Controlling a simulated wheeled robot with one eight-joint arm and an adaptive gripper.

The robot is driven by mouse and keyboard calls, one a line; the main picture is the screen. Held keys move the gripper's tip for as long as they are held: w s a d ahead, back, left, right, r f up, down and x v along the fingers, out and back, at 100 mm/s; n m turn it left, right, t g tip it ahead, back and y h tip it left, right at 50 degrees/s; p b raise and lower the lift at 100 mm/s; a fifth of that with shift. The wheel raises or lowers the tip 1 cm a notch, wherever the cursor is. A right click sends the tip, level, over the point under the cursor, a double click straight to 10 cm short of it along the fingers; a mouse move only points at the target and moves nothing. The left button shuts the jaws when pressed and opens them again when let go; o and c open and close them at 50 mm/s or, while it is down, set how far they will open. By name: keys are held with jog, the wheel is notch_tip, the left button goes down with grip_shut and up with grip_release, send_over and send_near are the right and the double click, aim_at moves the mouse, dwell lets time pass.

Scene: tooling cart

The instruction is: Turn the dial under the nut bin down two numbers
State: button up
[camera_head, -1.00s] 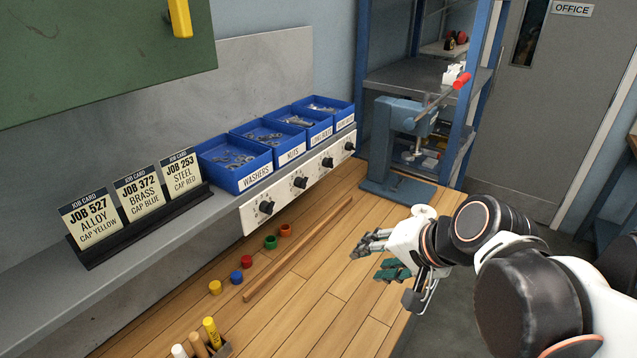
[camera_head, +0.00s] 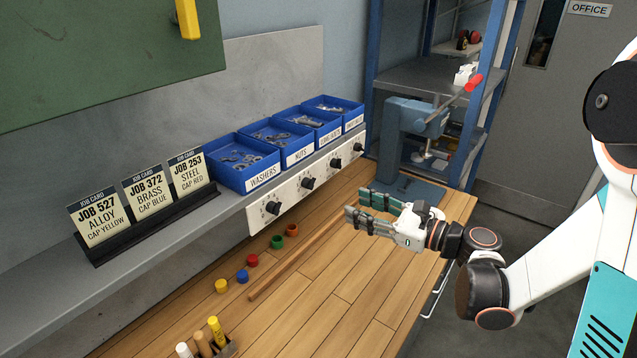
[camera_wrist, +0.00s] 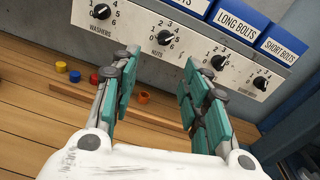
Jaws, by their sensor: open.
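The nuts dial (camera_head: 307,184) is a black knob on a white panel (camera_head: 290,196) below the blue nut bin (camera_head: 276,137). In the wrist view, the nuts dial (camera_wrist: 165,37) shows above the gap between my fingertips, with numbers around it. Its exact setting is too small to tell. My gripper (camera_head: 357,208) is open and empty, with green-padded fingers pointing left toward the panel. It is apart from the dial, out over the bench to its right. In the wrist view my gripper (camera_wrist: 160,62) has its fingers spread on both sides.
The washers dial (camera_head: 273,208) and the long bolts dial (camera_head: 335,164) flank the nuts dial. Coloured caps (camera_head: 252,261) and a wooden strip (camera_head: 290,270) lie on the bench below. A blue press (camera_head: 408,140) stands behind my gripper. The front bench is mostly clear.

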aim_at(310, 183)
jog(key=w+a+m+b, duration=0.1)
jog(key=w+a, duration=0.7)
jog(key=a, duration=0.2)
jog(key=shift+w+a+y+b, duration=0.2)
jog(key=shift+w+y+b, duration=0.1)
jog(key=shift+b, duration=0.1)
jog(key=shift+f, duration=0.1)
